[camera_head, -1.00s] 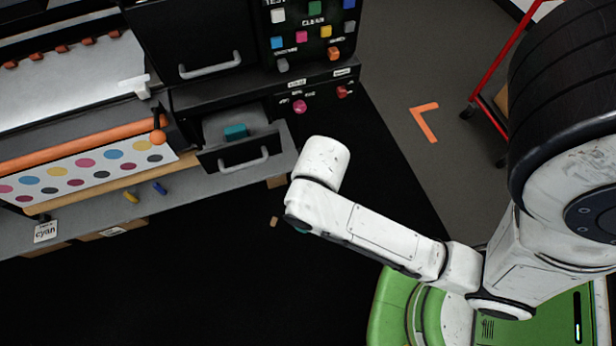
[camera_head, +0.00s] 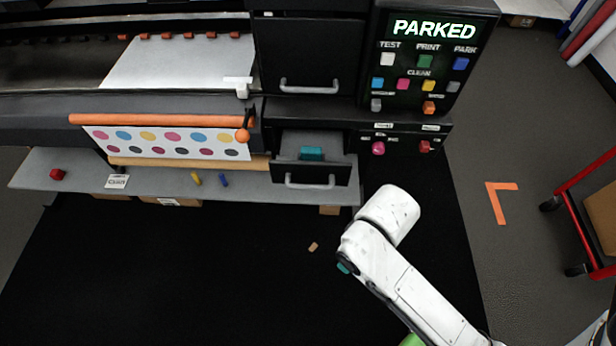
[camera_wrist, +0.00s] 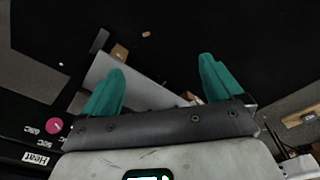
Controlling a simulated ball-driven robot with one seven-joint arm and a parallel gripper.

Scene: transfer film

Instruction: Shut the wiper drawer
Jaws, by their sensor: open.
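The wiper drawer (camera_head: 311,176) is pulled out of the black printer front in the head view. The drawer is not recognisable in the wrist view.
A control panel (camera_head: 428,65) reading PARKED stands above, with coloured buttons. A grey shelf (camera_head: 265,186) runs below the drawer, holding small coloured pieces. A red cart (camera_head: 590,215) is at the right. The black floor mat (camera_head: 200,280) is mostly clear.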

